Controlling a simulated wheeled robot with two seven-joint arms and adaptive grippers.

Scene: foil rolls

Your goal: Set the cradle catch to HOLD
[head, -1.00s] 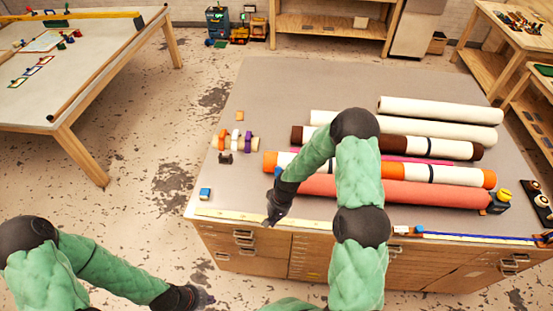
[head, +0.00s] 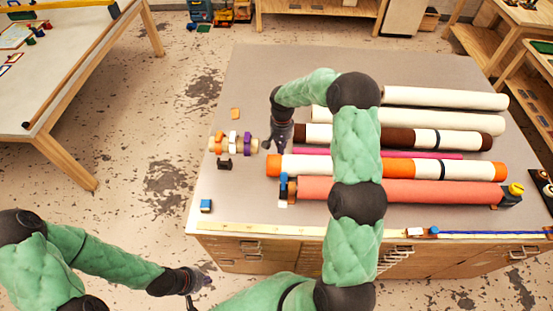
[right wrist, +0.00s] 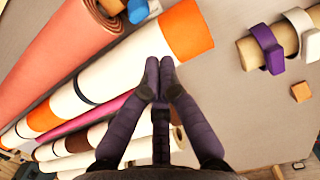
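A thick red roll (head: 430,191) lies along the front of the bench. A dark end block with a yellow knob (head: 515,189) is at its right end, and a blue piece on a dark holder (head: 284,186) is at its left end. The blue piece also shows in the right wrist view (right wrist: 138,11). No HOLD marking is readable, so I cannot tell which part is the catch. My right gripper (head: 275,147) is shut and empty, left of the brown-ended roll. In the right wrist view (right wrist: 160,64) its fingertips meet above the rolls. My left gripper (head: 204,281) is low, off the bench's front; its fingers are unclear.
An orange-ended white roll (head: 400,168), a thin pink roll (head: 440,156) and cream rolls (head: 445,98) lie behind. A wooden rod with coloured rings (head: 233,142) is at left. A small blue block (head: 206,205) sits near the front left; bench around it is clear.

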